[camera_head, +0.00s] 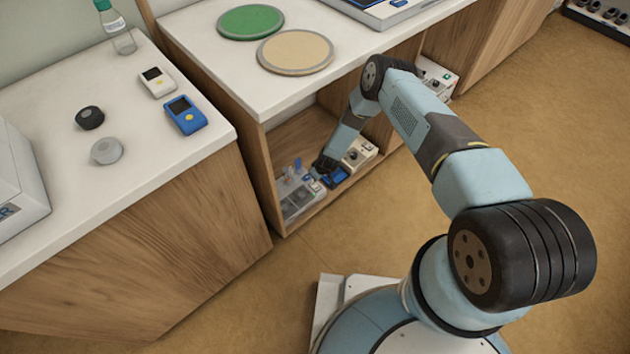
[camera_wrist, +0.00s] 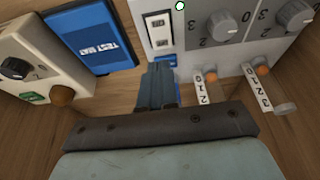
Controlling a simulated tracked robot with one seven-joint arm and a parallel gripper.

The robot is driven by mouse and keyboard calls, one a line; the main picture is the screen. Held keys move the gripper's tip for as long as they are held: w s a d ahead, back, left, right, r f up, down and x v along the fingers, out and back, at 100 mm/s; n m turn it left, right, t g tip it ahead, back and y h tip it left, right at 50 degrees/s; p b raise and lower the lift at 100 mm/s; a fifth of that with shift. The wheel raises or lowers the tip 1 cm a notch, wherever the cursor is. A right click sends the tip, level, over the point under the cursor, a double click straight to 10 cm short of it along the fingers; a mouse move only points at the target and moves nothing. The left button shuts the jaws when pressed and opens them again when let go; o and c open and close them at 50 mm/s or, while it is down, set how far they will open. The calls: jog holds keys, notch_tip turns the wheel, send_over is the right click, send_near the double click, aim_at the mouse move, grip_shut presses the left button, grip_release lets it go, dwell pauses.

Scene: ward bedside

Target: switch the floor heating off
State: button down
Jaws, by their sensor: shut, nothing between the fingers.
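A grey-white control panel (camera_head: 300,198) stands in the low open shelf in the head view. In the wrist view the panel (camera_wrist: 190,50) carries a rocker switch (camera_wrist: 158,30), two grey dials (camera_wrist: 222,25) (camera_wrist: 294,15) and slots with number strips and orange knobs (camera_wrist: 210,77) (camera_wrist: 262,70). I cannot read any floor heating label. My gripper (camera_head: 318,174) reaches into the shelf at the panel. In the wrist view its fingers (camera_wrist: 162,72) are shut and empty, just below the rocker switch; whether they touch the panel is unclear.
A blue unit (camera_wrist: 95,35) and a cream box with a black dial (camera_wrist: 42,65) sit left of the panel in the wrist view. The shelf's wooden walls and white top (camera_head: 225,70) surround my arm. Another white device (camera_head: 437,78) stands in the further bay.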

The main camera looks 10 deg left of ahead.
aim_at(316, 185)
jog(key=shift+s+d+x, duration=0.1)
jog(key=shift+d+x, duration=0.1)
jog(key=shift+x, duration=1.1)
jog(key=shift+s+d+x, duration=0.15)
jog(key=shift+d+x, duration=0.05)
jog(key=shift+x, duration=1.15)
jog(key=shift+f, duration=0.15)
jog(key=shift+s+d, duration=0.5)
jog(key=shift+d, duration=0.1)
jog(key=shift+r, duration=0.75)
jog(key=v, duration=1.2)
jog(key=shift+r, duration=0.3)
